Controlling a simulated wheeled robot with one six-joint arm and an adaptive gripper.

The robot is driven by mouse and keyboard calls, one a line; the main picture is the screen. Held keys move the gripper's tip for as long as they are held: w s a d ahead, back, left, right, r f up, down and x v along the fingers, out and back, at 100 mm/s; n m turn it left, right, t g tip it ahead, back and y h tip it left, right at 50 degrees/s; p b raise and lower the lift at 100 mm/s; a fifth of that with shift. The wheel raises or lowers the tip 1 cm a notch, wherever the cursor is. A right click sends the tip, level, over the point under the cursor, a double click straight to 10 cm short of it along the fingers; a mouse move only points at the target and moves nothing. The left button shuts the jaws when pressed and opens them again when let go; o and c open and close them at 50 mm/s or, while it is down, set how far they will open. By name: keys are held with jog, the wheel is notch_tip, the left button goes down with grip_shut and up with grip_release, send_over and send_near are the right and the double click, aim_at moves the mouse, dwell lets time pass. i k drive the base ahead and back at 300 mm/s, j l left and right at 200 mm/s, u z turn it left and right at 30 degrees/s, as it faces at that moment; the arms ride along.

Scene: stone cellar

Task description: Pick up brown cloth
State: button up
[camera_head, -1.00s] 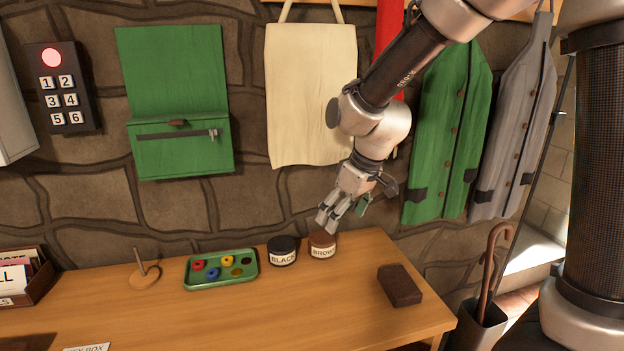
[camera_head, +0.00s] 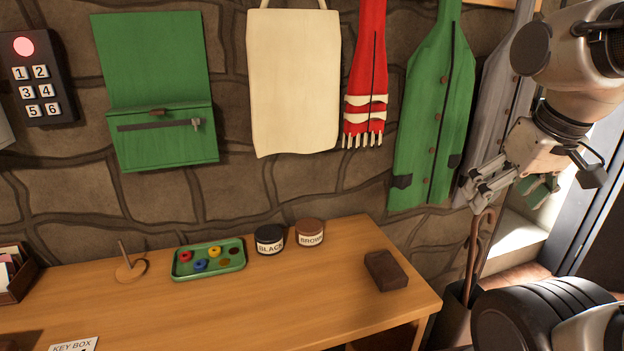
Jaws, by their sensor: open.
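A dark brown, block-shaped thing (camera_head: 386,270) lies flat on the right part of the wooden table (camera_head: 300,300), near its right edge. It is the only loose brown piece there that could be the brown cloth; I cannot tell from its look whether it is fabric. My gripper (camera_head: 490,196) is open, with its fingers pointing down and left. It hangs up and right of the brown piece, in front of the grey coat and above the umbrella stand, well apart from the piece.
Jars labelled BLACK (camera_head: 269,240) and BROWN (camera_head: 310,233) stand at the table's back edge. Left of them are a green tray (camera_head: 208,273) with coloured rings and a wooden peg stand (camera_head: 131,268). An umbrella stand (camera_head: 452,318) is right of the table. The table's front middle is clear.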

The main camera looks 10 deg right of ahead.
aim_at(388, 275)
jog(key=l+u, duration=0.25)
jog(key=l, duration=0.15)
jog(key=k+l+u, duration=0.1)
jog(key=l+u, duration=0.15)
jog(key=l, duration=0.15)
jog(key=k+l+u, duration=0.1)
jog(key=l+u, duration=0.15)
jog(key=l, duration=0.15)
jog(key=k+l+u, duration=0.1)
jog(key=l+u, duration=0.15)
jog(key=l, duration=0.1)
